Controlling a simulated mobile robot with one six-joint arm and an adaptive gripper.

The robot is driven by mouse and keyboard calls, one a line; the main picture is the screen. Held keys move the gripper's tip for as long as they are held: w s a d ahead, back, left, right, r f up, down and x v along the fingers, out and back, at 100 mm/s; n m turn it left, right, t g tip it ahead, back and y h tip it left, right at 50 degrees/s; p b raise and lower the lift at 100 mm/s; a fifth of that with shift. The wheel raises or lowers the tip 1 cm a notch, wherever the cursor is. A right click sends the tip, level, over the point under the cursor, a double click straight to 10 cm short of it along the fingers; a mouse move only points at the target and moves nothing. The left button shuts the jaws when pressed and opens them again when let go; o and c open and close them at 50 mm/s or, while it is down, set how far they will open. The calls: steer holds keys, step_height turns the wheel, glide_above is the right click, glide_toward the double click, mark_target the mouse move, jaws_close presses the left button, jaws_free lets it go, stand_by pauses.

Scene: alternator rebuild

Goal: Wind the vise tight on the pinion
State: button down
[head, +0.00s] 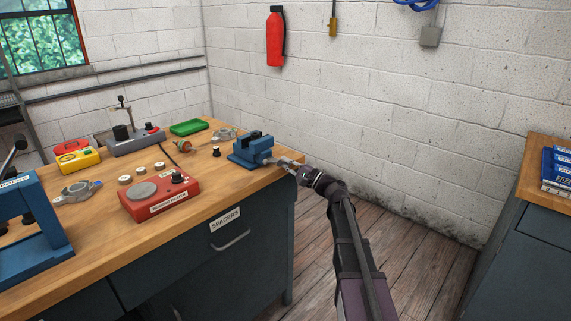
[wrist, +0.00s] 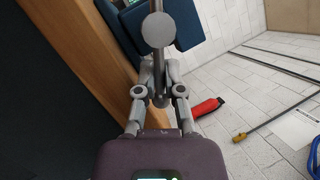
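The blue vise (head: 254,149) stands at the right end of the wooden bench, its screw and handle pointing out past the edge. My gripper (head: 292,164) reaches it from the right. In the wrist view my gripper (wrist: 153,82) has its two fingers drawn together on the grey vise handle (wrist: 157,31), a bar with a round end. Part of the blue vise body shows behind it (wrist: 188,22). I cannot make out the pinion between the jaws. A small dark piece (head: 216,152) stands on the bench left of the vise.
A red bearing heater (head: 160,198), a green tray (head: 188,127), a grey stand (head: 135,140) and a blue press (head: 35,230) are on the bench (head: 95,250). The floor right of the bench is clear up to another cabinet (head: 530,240). A red extinguisher (head: 275,38) hangs on the wall.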

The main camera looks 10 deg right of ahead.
steer(key=shift+f, duration=0.1)
steer(key=shift+s+a+f+m+t+b, duration=0.15)
steer(key=shift+f+m+t+b, duration=0.1)
steer(key=shift+m+t+b, duration=0.45)
steer(key=shift+a+f+m+t+h, duration=0.1)
steer(key=shift+m+t+h, duration=0.2)
steer(key=shift+m, duration=1)
steer(key=c, duration=1)
jaws_free()
